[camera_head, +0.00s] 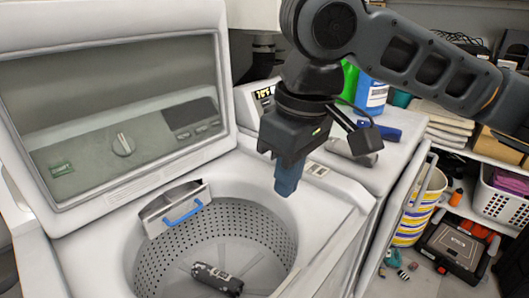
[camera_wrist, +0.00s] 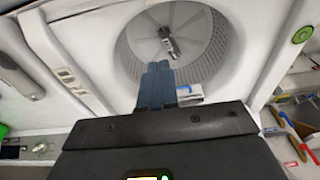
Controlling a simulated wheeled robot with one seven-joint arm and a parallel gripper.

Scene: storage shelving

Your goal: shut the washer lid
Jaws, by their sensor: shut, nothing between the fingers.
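The washer lid (camera_head: 112,110) is a white frame with a large see-through window. It stands raised and open at the left in the head view, leaning back, with the control panel visible through its window. The washer (camera_head: 325,200) is a white top-loader with its perforated drum (camera_head: 255,225) uncovered; the drum also shows in the wrist view (camera_wrist: 205,55). My gripper (camera_head: 287,188) points down above the right rear rim of the drum opening, to the right of the lid and apart from it. Its blue fingers (camera_wrist: 158,78) are shut and empty.
A dark object (camera_head: 217,279) lies in the drum. A dispenser tray with a blue handle (camera_head: 184,212) sits at the opening's rear rim. Bottles (camera_head: 372,95) stand on the neighbouring machine at right. A shelf with a white basket (camera_head: 502,192) and a yellow-striped bucket (camera_head: 417,208) are further right.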

